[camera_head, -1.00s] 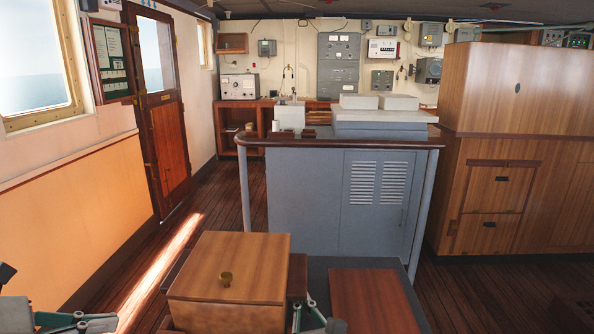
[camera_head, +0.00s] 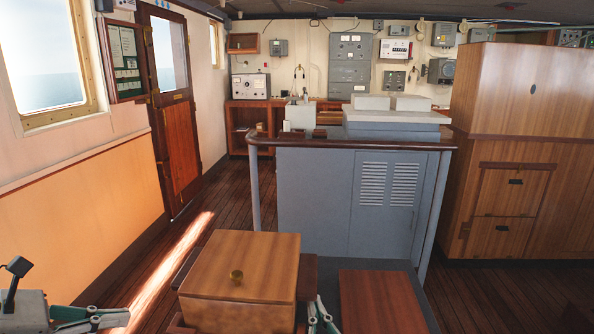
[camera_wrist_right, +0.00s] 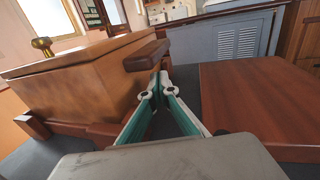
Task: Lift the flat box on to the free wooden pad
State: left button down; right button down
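In the head view this gripper (camera_head: 318,316) is partly cut off. My left gripper (camera_head: 118,318) is left of the box, apart from it, partly cut off.
A grey console (camera_head: 350,200) with a dark wooden rail stands behind the box and pad. A tall wooden cabinet (camera_head: 515,190) stands at the right. The plank floor (camera_head: 180,255) at the left is clear.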

jog(key=shift+d+v, duration=0.2)
jog(key=shift+v, duration=1.2)
jog(key=shift+d+v, duration=0.15)
jog(key=shift+v, duration=1.3)
jog(key=shift+s, duration=3.9)
jog(key=shift+f, duration=0.1)
